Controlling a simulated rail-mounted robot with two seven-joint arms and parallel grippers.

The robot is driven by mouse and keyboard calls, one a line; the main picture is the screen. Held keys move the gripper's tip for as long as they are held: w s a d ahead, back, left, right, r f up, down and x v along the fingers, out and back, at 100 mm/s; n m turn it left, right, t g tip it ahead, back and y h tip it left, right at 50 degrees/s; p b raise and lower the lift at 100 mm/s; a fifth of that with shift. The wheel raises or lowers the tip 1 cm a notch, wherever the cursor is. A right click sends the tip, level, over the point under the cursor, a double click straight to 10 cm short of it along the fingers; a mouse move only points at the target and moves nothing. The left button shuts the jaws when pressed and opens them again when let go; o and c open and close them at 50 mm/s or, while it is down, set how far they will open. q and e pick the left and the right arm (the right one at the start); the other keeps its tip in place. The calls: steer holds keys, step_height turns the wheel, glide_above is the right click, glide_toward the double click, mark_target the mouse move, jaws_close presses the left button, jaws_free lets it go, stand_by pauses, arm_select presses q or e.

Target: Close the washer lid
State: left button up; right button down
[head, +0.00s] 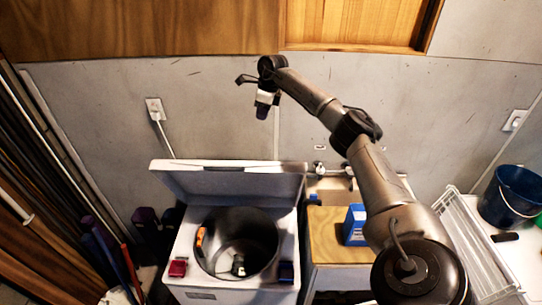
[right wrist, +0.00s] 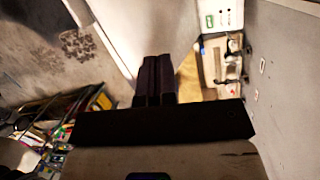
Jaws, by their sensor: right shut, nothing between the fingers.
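The white top-loading washer (head: 185,248) stands at lower centre in the head view. Its lid (head: 228,184) is open, raised at the back and leaning toward the wall. The round drum (head: 250,230) is uncovered, with an orange item (head: 199,240) and a small black-and-white item (head: 238,266) inside. My right gripper (head: 262,112) is high above the lid, apart from it, pointing down. In the right wrist view its dark fingers (right wrist: 158,80) are together with nothing between them. My left gripper is not in view.
A red item (head: 178,267) and a dark blue item (head: 286,271) sit at the washer's front corners. Right of it are a blue box (head: 355,225), a white rack (head: 470,245) and a blue bucket (head: 512,195). A wall outlet (head: 155,108) with a cord is behind.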

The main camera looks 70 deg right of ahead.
steer(key=s+a+n+g+y, duration=0.1)
steer(key=s+a+g, duration=0.1)
steer(key=s+g, duration=0.15)
steer(key=b, duration=0.3)
glide_toward(272, 163)
steer(key=shift+n, duration=0.4)
steer(key=d+f, duration=0.1)
steer(key=f, duration=0.2)
steer(key=d+f, duration=0.1)
steer(key=f, duration=0.1)
steer(key=shift+w+d, duration=0.15)
steer(key=shift+d, duration=0.2)
steer(key=shift+a+f+p, duration=0.15)
steer(key=shift+f+p, duration=0.15)
steer(key=shift+f, duration=0.1)
steer(key=shift+s+a+f, duration=0.15)
steer(key=shift+a, duration=0.25)
steer(key=shift+s+a+f, duration=0.15)
steer(key=shift+a, duration=0.25)
steer(key=shift+s+a+f+p, duration=0.1)
steer(key=shift+a+p, duration=0.3)
steer(key=shift+p, duration=0.05)
steer(key=shift+a+f+t, duration=0.2)
steer(key=shift+a+t, duration=0.05)
steer(key=shift+a, duration=0.15)
steer(key=shift+s, duration=0.1)
steer(key=shift+a+f, duration=0.1)
